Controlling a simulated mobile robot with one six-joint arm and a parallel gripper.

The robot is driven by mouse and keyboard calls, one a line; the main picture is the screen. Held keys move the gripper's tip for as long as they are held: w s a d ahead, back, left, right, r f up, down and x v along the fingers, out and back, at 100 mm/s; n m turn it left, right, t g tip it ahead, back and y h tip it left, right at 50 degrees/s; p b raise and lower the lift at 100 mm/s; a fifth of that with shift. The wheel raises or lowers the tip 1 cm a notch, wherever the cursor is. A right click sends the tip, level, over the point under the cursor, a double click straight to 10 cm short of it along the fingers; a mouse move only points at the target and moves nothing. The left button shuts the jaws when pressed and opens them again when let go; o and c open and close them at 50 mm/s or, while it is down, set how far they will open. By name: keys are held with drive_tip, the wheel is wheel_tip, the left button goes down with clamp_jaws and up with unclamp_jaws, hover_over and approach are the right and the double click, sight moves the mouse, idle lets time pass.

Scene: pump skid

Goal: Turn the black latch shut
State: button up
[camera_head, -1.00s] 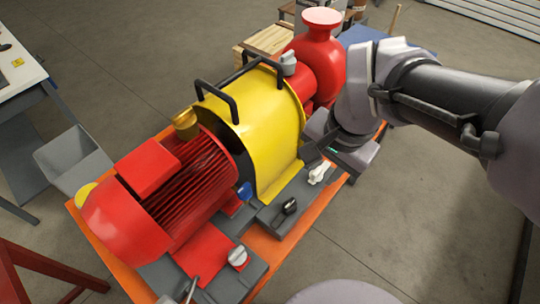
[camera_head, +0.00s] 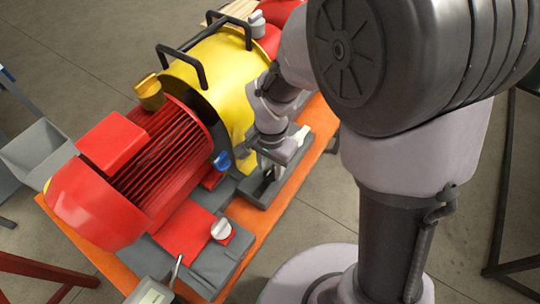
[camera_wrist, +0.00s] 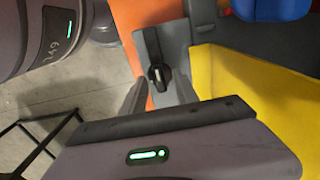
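The black latch (camera_wrist: 159,75) sits on a grey plate (camera_wrist: 152,45) in the wrist view. Its grip is short and points roughly up and down the picture. My gripper (camera_wrist: 157,92) is open, with one finger to each side of the latch and a gap on both sides; contact is not visible. In the head view, my gripper (camera_head: 264,182) reaches down to the grey plate beside the yellow guard and mostly hides the latch there.
A white handle (camera_head: 300,136) lies just beyond my gripper. The blue knob (camera_head: 222,160) is close on the left, with the yellow guard (camera_head: 224,75) behind it. A light grey knob (camera_head: 221,230) stands nearer the front. The orange base edge borders open floor.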

drive_tip(key=shift+f, duration=0.3)
clamp_jaws()
idle(1.3)
